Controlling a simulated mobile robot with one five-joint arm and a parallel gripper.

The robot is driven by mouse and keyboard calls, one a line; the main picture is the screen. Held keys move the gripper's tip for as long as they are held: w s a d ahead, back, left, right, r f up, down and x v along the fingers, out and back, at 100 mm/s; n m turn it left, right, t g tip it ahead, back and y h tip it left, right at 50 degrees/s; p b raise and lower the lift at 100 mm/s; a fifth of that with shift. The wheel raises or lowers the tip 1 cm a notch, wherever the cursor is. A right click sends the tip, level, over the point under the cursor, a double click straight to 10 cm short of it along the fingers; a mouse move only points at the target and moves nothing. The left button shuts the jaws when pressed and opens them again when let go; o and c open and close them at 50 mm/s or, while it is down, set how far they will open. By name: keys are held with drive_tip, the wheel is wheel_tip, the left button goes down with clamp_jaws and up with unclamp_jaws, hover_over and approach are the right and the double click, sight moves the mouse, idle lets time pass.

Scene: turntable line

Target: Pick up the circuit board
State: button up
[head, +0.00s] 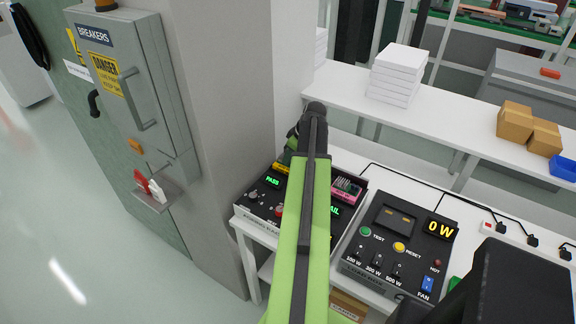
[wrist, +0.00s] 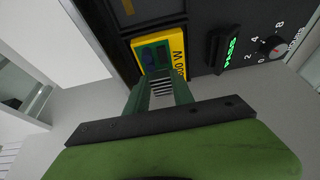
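My gripper (wrist: 160,92) hangs over the tester on the bench. Its two green fingers stand apart, with a pale striped part showing between them. Just beyond the fingertips in the wrist view is a yellow-framed module (wrist: 178,58) with a dark green and blue circuit face, marked with a "W". I cannot tell whether the fingers touch it. In the head view a bit of yellow (head: 283,158) shows by the gripper, mostly behind my arm. Another board with a pink edge and pins (head: 347,188) lies right of my arm, partly hidden by it.
The black tester (head: 262,195) shows a green PASS display and, partly covered, another display. A load panel (head: 390,245) reading "0 W" stands to the right. A breaker box (head: 135,85) is on the left wall. White stacked sheets (head: 397,75) and cartons (head: 530,128) are on the back bench.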

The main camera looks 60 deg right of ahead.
clamp_jaws()
drive_tip(key=shift+r, duration=0.25)
drive_tip(key=r+p, duration=0.4)
drive_tip(key=p, duration=0.1)
drive_tip(key=shift+s+d+r, duration=0.15)
drive_tip(key=shift+s+r, duration=0.05)
drive_tip(key=shift+r, duration=0.2)
drive_tip(key=s+d+r+p, duration=0.4)
drive_tip(key=s+r+p, duration=0.1)
drive_tip(key=s, duration=0.5)
drive_tip(key=shift+d+r+p, duration=0.25)
drive_tip(key=shift+d+p, duration=0.1)
drive_tip(key=shift+p, duration=0.05)
